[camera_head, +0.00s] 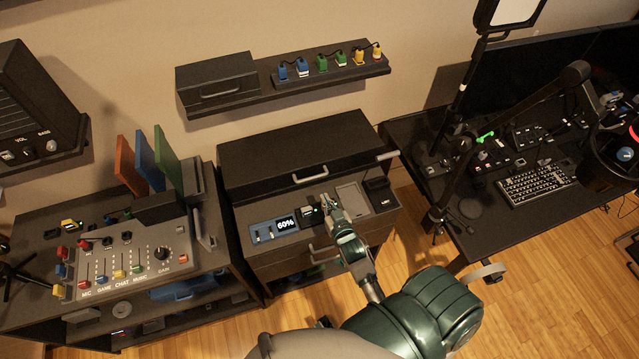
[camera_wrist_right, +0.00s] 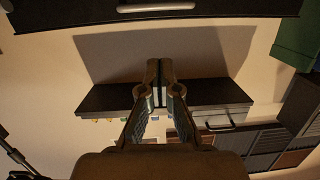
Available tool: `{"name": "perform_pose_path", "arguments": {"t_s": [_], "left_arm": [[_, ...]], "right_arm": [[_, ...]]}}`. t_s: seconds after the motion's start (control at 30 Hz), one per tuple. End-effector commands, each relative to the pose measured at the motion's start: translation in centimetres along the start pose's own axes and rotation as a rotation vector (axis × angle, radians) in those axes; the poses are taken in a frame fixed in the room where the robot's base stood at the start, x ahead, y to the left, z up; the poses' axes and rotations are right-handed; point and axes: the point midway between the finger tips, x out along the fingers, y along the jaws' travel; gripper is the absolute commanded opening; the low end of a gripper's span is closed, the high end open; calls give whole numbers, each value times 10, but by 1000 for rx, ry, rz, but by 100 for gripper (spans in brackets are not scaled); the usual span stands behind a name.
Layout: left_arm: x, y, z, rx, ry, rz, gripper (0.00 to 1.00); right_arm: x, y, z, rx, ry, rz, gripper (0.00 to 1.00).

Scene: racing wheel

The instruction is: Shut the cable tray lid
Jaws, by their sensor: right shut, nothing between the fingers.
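The middle black cabinet (camera_head: 238,222) has a long dark lid-like panel (camera_head: 295,143) at its back, with a silver bar handle (camera_head: 310,174) on the front face. I take this for the cable tray lid; I cannot tell how far it stands open. The panel's dark edge (camera_wrist_right: 60,14) and handle (camera_wrist_right: 156,7) also show at the top of the right wrist view. My right gripper (camera_head: 327,202) is shut and empty, in front of and below the handle, apart from it. Its closed fingers (camera_wrist_right: 160,72) show in the wrist view. My left gripper is not in view.
A small display reading 60% (camera_head: 286,224) and a grey pad (camera_head: 352,200) lie on the cabinet front. A wall shelf (camera_head: 330,80) above holds colored plugs and a handled black box (camera_head: 216,82). A mixer (camera_head: 125,265) stands left, a desk with keyboard (camera_head: 538,190) right.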

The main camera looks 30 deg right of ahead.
Motion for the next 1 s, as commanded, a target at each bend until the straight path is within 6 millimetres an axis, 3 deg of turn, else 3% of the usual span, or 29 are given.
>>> {"name": "perform_pose_path", "arguments": {"t_s": [0.03,0.07,0.27,0.7,1.0], "left_arm": [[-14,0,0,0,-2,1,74],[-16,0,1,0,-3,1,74],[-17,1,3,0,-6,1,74],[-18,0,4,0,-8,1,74],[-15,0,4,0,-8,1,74]], "right_arm": [[-4,2,-16,-2,-33,9,0],[-5,4,-19,-2,-50,16,0],[6,7,-17,4,-87,36,0],[95,11,-9,5,-85,36,0],[117,12,20,6,-86,36,0]]}}
